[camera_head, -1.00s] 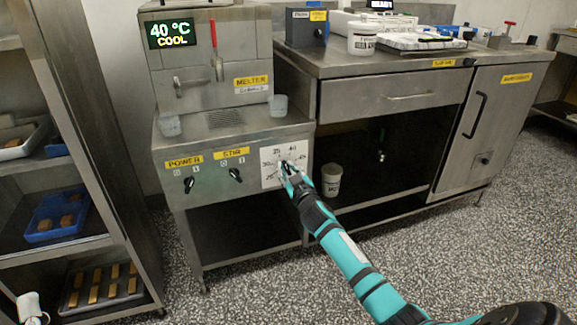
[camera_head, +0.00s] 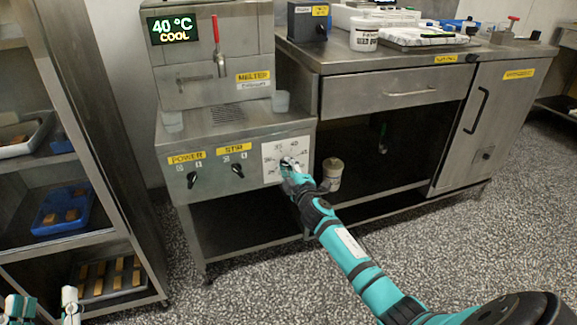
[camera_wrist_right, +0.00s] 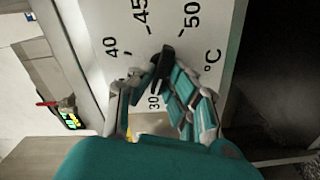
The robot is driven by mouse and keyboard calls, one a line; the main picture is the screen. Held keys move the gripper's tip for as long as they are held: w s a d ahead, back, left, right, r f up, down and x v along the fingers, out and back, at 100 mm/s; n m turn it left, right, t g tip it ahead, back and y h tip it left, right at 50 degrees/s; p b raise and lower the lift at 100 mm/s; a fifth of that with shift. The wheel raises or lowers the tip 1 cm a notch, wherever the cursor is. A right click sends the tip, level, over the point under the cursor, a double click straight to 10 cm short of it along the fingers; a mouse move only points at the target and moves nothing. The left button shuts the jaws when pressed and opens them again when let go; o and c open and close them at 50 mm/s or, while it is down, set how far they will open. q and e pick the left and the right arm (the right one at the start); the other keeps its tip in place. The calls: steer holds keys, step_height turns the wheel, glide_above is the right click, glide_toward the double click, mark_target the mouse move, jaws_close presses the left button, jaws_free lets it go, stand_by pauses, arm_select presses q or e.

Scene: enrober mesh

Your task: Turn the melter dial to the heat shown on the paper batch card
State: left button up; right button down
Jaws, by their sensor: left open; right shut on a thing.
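The melter (camera_head: 238,55) shows a display (camera_head: 173,28) reading 40 °C COOL. Its dial plate (camera_head: 272,149) is white with printed numbers, at the right of the front panel. My right gripper (camera_head: 289,168) is at this plate, shut on the black dial knob. In the right wrist view the dial knob (camera_wrist_right: 160,64) sits at the fingers (camera_wrist_right: 146,92), beside the marks 30, 40, 45 and 50; its exact setting is unclear. My left gripper (camera_head: 43,307) is open and empty at the bottom left, partly cut off. I cannot make out the paper batch card.
The POWER knob (camera_head: 192,180) and STIR knob (camera_head: 237,171) are left of the dial. A steel counter (camera_head: 395,65) with a white tub (camera_head: 364,34) stands right. A rack (camera_head: 100,150) with trays stands left. Open floor lies in front.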

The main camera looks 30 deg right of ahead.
steer(key=shift+f+n, duration=0.1)
steer(key=shift+n, duration=0.6)
steer(key=c, duration=1.4)
jaws_free()
steer(key=shift+o, duration=0.2)
steer(key=v, duration=1.2)
